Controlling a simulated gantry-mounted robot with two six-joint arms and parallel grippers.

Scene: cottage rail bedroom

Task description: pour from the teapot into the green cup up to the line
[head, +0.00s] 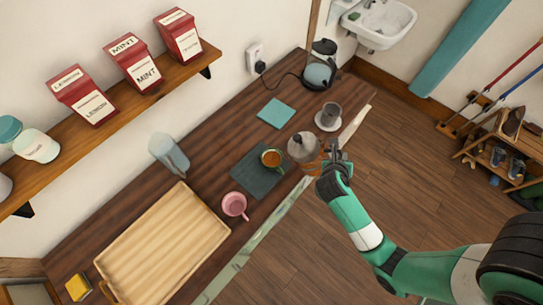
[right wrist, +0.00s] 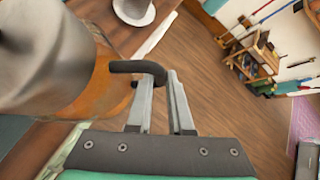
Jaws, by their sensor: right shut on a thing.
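The teapot (head: 303,146) has a grey top and an amber-brown lower part. It stands out large at the left of the right wrist view (right wrist: 50,60). My right gripper (head: 335,160) is shut on its dark handle (right wrist: 140,68), at the table's front edge. The green cup (head: 264,158) sits on a dark square mat (head: 256,183), just left of the teapot, with amber-brown liquid inside. The line in the cup is too small to make out. The spout and any stream are not clear. My left gripper is not in view.
A pink cup (head: 234,205) and a wooden tray (head: 165,245) stand to the left. A grey cup (head: 331,115) on a saucer, a teal cloth (head: 276,113) and a kettle (head: 320,70) are farther back.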

